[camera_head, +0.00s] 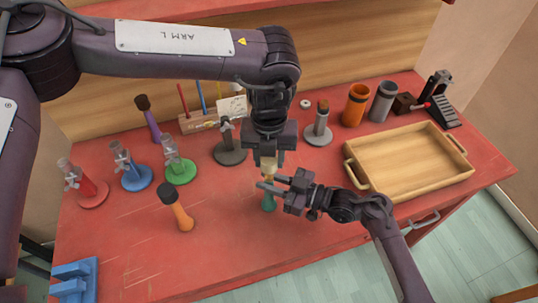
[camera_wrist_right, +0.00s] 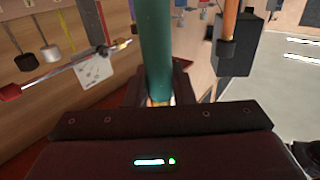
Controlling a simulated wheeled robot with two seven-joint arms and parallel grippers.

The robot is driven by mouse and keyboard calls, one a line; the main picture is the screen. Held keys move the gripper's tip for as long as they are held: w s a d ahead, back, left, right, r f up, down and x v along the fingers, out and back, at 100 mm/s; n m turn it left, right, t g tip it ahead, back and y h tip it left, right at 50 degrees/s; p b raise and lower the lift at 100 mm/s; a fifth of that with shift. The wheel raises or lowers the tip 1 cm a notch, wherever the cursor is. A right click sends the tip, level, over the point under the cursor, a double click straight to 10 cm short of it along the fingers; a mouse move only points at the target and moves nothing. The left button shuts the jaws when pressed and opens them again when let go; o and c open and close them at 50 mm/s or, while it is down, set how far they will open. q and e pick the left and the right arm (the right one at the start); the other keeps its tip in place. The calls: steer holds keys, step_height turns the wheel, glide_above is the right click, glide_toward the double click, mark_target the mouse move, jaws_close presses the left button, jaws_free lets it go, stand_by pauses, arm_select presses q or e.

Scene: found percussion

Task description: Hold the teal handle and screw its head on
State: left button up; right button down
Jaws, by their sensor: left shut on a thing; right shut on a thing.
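The teal handle (camera_head: 268,204) stands about upright at the front middle of the red bench, its lower part showing below my right gripper. My right gripper (camera_head: 272,186) comes in from the right and is shut on it. In the right wrist view the teal handle (camera_wrist_right: 155,45) runs between the fingers (camera_wrist_right: 158,92). My left gripper (camera_head: 268,158) points down from above and is shut on a small cream head (camera_head: 268,171), directly over the handle. The head's upper part is hidden by the fingers. I cannot tell whether head and handle touch, as the right gripper covers the place.
An orange dark-headed beater (camera_head: 181,212) and a purple one (camera_head: 150,120) stand left. Red, blue and green-based stands (camera_head: 180,170) are behind. A wooden tray (camera_head: 410,190) lies right, with orange and grey cups (camera_head: 356,104) behind. The front left bench is mostly clear.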

arm_select(q)
steer(key=shift+f, duration=0.1)
steer(key=shift+f, duration=0.8)
steer(key=shift+f, duration=0.55)
